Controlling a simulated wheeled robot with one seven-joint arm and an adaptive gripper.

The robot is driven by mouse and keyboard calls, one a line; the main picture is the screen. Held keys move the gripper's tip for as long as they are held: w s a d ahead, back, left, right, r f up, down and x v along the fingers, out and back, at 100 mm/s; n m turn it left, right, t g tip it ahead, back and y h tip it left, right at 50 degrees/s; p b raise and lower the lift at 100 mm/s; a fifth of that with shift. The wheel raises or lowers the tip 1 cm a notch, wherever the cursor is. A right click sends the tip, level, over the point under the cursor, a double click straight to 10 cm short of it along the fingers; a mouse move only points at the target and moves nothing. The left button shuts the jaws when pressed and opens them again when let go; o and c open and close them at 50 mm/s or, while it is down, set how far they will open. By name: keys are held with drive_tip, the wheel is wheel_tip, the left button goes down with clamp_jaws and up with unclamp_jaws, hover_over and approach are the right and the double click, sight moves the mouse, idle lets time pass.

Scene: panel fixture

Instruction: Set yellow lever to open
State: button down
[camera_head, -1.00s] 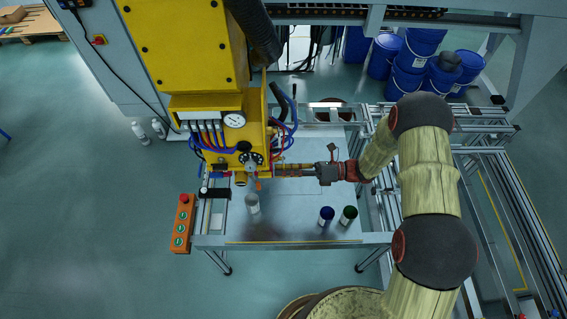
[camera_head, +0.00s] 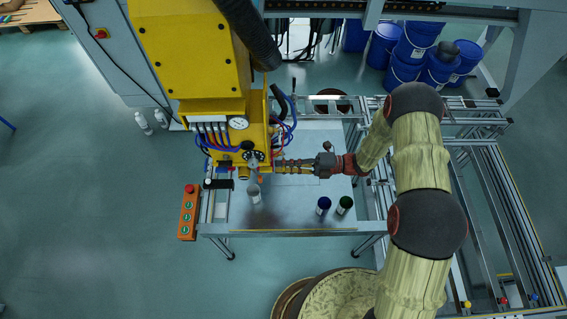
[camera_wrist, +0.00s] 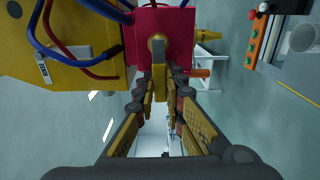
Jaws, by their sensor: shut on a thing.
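The yellow lever (camera_wrist: 157,46) shows in the wrist view as a short yellow piece in front of a red block (camera_wrist: 176,18) on the yellow machine. My gripper (camera_wrist: 162,84) has its two fingers closed around the lever, and its fingertips hide part of it. In the head view my gripper (camera_head: 279,166) reaches in from the right to the lower front of the yellow machine (camera_head: 193,55). The lever is too small to make out clearly there.
A gauge (camera_head: 238,122) and blue hoses sit just above my gripper. An orange button box (camera_head: 188,212) is at the left.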

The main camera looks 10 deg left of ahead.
drive_tip(key=shift+r, duration=0.1)
idle(0.5)
drive_tip(key=c, duration=1.9)
unclamp_jaws()
drive_tip(key=shift+o, duration=0.3)
drive_tip(key=v, duration=1.2)
